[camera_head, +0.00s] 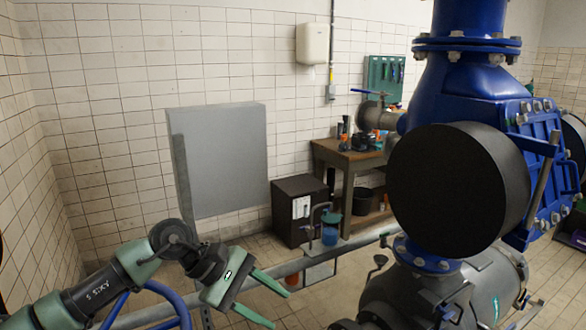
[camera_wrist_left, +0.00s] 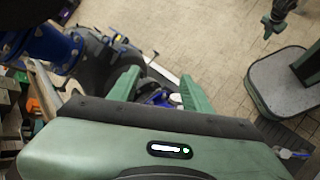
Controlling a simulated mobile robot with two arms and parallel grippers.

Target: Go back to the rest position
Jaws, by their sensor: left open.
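My left gripper (camera_head: 280,309) is at the lower left of the head view, at the end of my green and black arm. Its two green fingers are spread apart with nothing between them. In the left wrist view its fingers (camera_wrist_left: 161,75) also stand apart and empty above the floor. A small dark and green arm end, which looks like my right gripper (camera_wrist_left: 268,30), shows at the top right of the left wrist view. It is too small to tell if its fingers are open.
Large blue pipework (camera_head: 460,85) with a black round flange (camera_head: 445,190) fills the right. A grey pipe (camera_head: 350,244) runs low past my left gripper. A grey panel (camera_head: 220,160), a dark cabinet (camera_head: 297,210) and a wooden workbench (camera_head: 345,160) stand behind. Tiled floor shows at lower left.

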